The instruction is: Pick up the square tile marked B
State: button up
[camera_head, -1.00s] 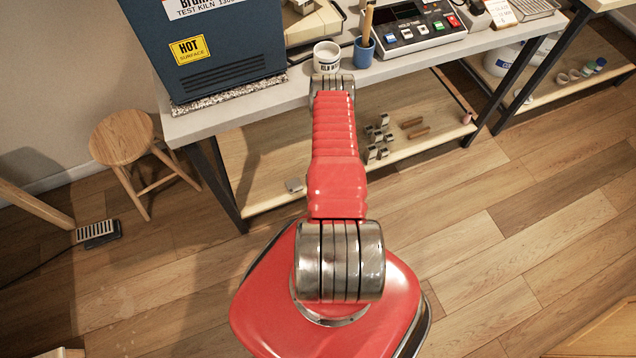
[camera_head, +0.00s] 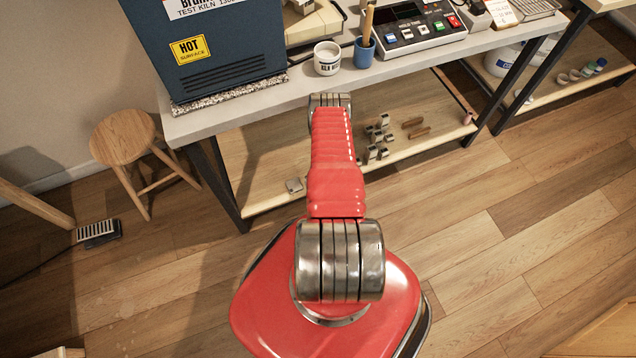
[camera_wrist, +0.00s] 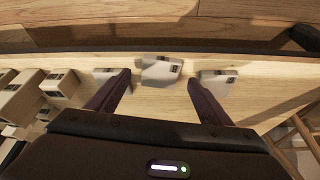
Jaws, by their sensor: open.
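My gripper (camera_wrist: 160,82) is open in the wrist view, its two dark fingers pointing at the lower wooden shelf. A pale tile (camera_wrist: 161,71) with a small dark mark shows ahead, between the fingertips. A second pale tile (camera_wrist: 106,74) is partly behind the left finger, and a third pale tile (camera_wrist: 217,79) is beside the right finger. Their marks are too small to read, so I cannot tell which is B. In the head view one pale tile (camera_head: 294,185) lies on the shelf's left part; my arm hides the gripper.
Several pale blocks (camera_wrist: 58,84) stand left of the tiles in the wrist view. The head view shows small blocks (camera_head: 378,135) and brown rods (camera_head: 413,127) on the lower shelf (camera_head: 262,165). The tabletop (camera_head: 215,122) above carries a white cup (camera_head: 327,59) and a kiln (camera_head: 215,50).

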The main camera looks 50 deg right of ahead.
jog(key=shift+x, duration=1.15)
jog(key=shift+c, duration=0.2)
jog(key=c, duration=1.2)
jog(key=shift+o, duration=0.2)
jog(key=shift+r, duration=0.1)
jog(key=shift+r, duration=0.9)
jog(key=shift+v, duration=0.9)
jog(key=s+a, duration=1.1)
jog(key=s, duration=0.2)
jog(key=shift+s, duration=0.2)
